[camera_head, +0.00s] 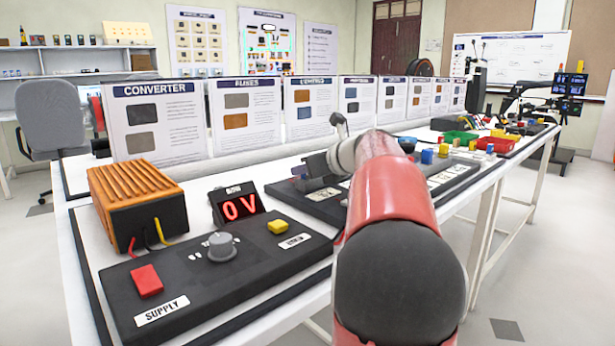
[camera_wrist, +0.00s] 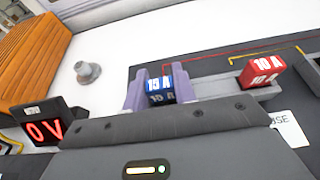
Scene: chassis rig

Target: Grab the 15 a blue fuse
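The blue 15 A fuse (camera_wrist: 159,84) is in the wrist view, with white lettering on its top. My gripper (camera_wrist: 158,92) has its two pale purple fingers on either side of this fuse, one left and one right. Hardly any gap shows between fingers and fuse. I cannot tell if they press on it or if the fuse is still seated in the board. In the head view my gripper (camera_head: 309,172) is low over the dark fuse board (camera_head: 323,210), behind my red and grey arm. The blue fuse cannot be made out there.
A red 10 A fuse (camera_wrist: 262,71) sits on a grey base to the right. The supply panel (camera_head: 220,270), 0 V display (camera_head: 238,204) and orange converter (camera_head: 135,195) stand left of my arm. Info boards (camera_head: 245,115) line the back. Coloured parts lie farther along the table.

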